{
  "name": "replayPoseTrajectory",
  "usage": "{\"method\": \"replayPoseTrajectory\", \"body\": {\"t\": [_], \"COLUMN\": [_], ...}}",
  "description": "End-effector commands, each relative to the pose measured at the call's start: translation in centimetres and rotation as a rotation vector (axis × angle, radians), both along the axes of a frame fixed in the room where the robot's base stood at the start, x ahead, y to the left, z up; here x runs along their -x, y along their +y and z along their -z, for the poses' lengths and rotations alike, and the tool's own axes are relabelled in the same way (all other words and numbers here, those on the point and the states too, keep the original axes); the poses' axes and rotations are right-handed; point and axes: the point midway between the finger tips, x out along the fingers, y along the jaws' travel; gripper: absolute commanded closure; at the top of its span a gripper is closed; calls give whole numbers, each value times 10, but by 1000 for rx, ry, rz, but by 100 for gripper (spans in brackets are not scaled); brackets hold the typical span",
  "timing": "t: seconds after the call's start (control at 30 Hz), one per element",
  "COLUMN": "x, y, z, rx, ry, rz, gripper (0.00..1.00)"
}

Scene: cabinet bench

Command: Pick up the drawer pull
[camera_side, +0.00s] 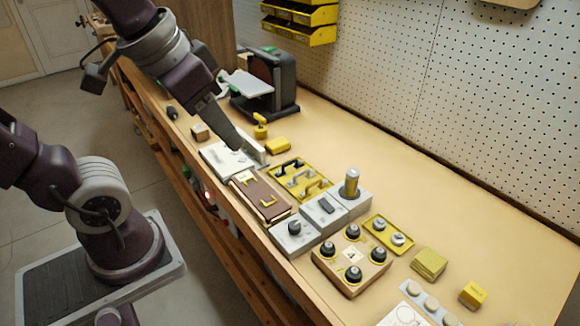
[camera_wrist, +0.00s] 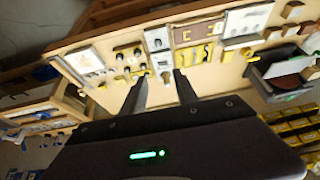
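Several arched drawer pulls lie in a yellow tray (camera_side: 273,178) on the bench; a grey drawer pull (camera_side: 313,187) lies toward its near right side. In the wrist view the yellow tray (camera_wrist: 198,54) shows small and blurred, right of the fingers. A brown panel (camera_side: 257,193) with two yellow corner marks lies left of the tray. My gripper (camera_side: 246,149) is above the bench, over the white board beyond the tray, apart from the pulls. In the wrist view my gripper (camera_wrist: 158,77) has its two fingers spread with nothing between them.
A white board (camera_side: 218,158) lies under my gripper. A sander (camera_side: 272,80) stands behind. The bench beside the pegboard is clear.

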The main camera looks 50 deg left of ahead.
Motion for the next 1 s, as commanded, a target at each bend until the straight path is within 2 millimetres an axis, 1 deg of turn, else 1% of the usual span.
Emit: {"method": "replayPoseTrajectory", "body": {"t": [0.03,0.07,0.1,0.17,0.2,0.27,0.3,0.37,0.4,0.47,0.5,0.6,0.7,0.73,0.87,1.0], "x": [-31,-51,-79,-120,-148,-188,-212,-242,-258,-276,-283,-293,-295,-295,-294,-291], "y": [10,17,27,46,61,85,103,130,147,169,182,203,213,214,216,214], "z": [-4,-5,-3,6,17,42,63,100,127,165,189,234,256,261,279,305], "rx": [-11,-18,-29,-47,-59,-79,-92,-113,-124,-140,-149,-165,-173,-173,-173,-172], "ry": [39,59,87,130,159,207,239,288,319,360,383,424,442,445,446,447], "rz": [-13,-19,-26,-36,-42,-50,-53,-55,-56,-53,-49,-40,-34,-33,-32,-32], "gripper": [64,64,64,64,64,64,64,64,64,64,64,64,64,64,64,64]}}
